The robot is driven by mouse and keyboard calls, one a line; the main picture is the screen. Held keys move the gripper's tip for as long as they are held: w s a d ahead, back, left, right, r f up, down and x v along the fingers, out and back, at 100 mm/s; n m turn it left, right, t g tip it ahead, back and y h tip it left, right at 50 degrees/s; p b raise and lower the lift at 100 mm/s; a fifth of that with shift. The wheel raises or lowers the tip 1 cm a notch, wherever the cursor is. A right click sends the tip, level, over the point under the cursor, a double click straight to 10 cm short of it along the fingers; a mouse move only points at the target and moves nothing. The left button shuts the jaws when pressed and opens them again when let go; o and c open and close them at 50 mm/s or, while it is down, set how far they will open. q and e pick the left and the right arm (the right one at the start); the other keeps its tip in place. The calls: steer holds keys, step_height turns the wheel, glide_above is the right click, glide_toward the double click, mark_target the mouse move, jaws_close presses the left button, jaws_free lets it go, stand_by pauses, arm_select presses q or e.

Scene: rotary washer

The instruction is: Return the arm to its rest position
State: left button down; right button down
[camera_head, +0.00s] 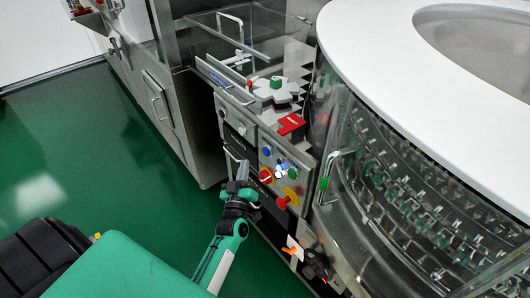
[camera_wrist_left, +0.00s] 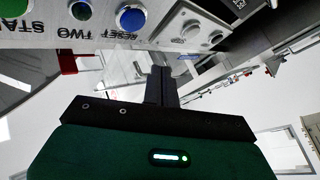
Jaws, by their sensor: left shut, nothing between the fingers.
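My left gripper (camera_head: 243,172) is in front of the washer's control panel (camera_head: 236,110), with its arm coming up from the bottom of the head view. Its fingers are shut with nothing between them; they also show together in the left wrist view (camera_wrist_left: 161,86). In the head view the fingertips are just left of the panel's coloured buttons; I cannot tell the exact gap. The left wrist view shows the panel upside down, with a blue button (camera_wrist_left: 130,18) and a green button (camera_wrist_left: 14,6). My right gripper is not in view.
A red emergency stop (camera_head: 282,203) with a yellow surround is close to the gripper's right. The big rotary washer with a white top (camera_head: 400,90) fills the right. A steel cabinet (camera_head: 160,105) stands behind left. Green floor (camera_head: 110,150) is open to the left.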

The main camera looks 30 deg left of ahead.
arm_select(q)
steer(key=shift+f, duration=0.1)
stand_by(0.3)
